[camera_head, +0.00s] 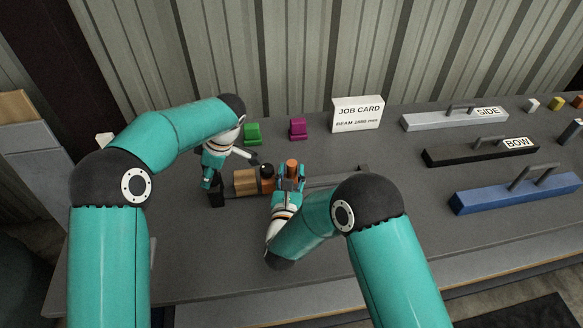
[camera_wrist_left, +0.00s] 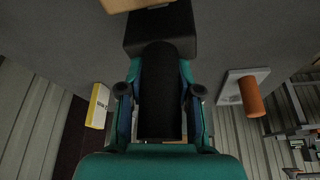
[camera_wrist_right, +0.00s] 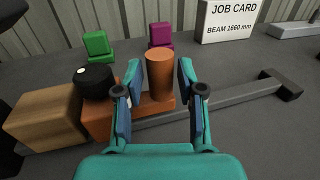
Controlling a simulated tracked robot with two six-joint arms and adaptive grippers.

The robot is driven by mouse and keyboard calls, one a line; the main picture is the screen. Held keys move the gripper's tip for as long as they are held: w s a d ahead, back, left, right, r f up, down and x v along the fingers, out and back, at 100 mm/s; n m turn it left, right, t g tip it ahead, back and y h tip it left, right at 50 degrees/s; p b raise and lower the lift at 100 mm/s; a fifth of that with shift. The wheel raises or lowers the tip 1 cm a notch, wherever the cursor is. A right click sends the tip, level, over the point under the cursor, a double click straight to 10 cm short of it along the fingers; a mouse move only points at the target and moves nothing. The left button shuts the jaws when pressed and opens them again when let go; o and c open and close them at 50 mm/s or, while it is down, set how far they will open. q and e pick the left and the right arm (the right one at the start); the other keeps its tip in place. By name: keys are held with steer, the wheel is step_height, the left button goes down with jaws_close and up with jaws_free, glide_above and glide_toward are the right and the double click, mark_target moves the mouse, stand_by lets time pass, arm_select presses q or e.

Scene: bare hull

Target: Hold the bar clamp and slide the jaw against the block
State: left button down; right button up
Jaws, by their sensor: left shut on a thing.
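The bar clamp lies on the bench, its grey bar (camera_head: 320,184) running right to a dark end stop. Its black fixed end (camera_head: 216,193) is at the left. My left gripper (camera_head: 210,180) is shut on the clamp's black handle (camera_wrist_left: 160,90). A wooden block (camera_head: 245,181) lies beside the fixed end. The orange sliding jaw (camera_wrist_right: 100,121) is just right of the block; I cannot tell whether they touch. It carries a black knob (camera_wrist_right: 93,82) and an upright orange post (camera_wrist_right: 160,75). My right gripper (camera_wrist_right: 160,85) is open with its fingers on either side of the post.
Green (camera_head: 252,134) and magenta (camera_head: 298,129) blocks and a job card (camera_head: 357,114) stand behind the clamp. Grey (camera_head: 455,118), black (camera_head: 470,152) and blue (camera_head: 510,194) handled bars lie at the right.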

steer(key=s, duration=0.5)
steer(key=shift+s+a, duration=0.25)
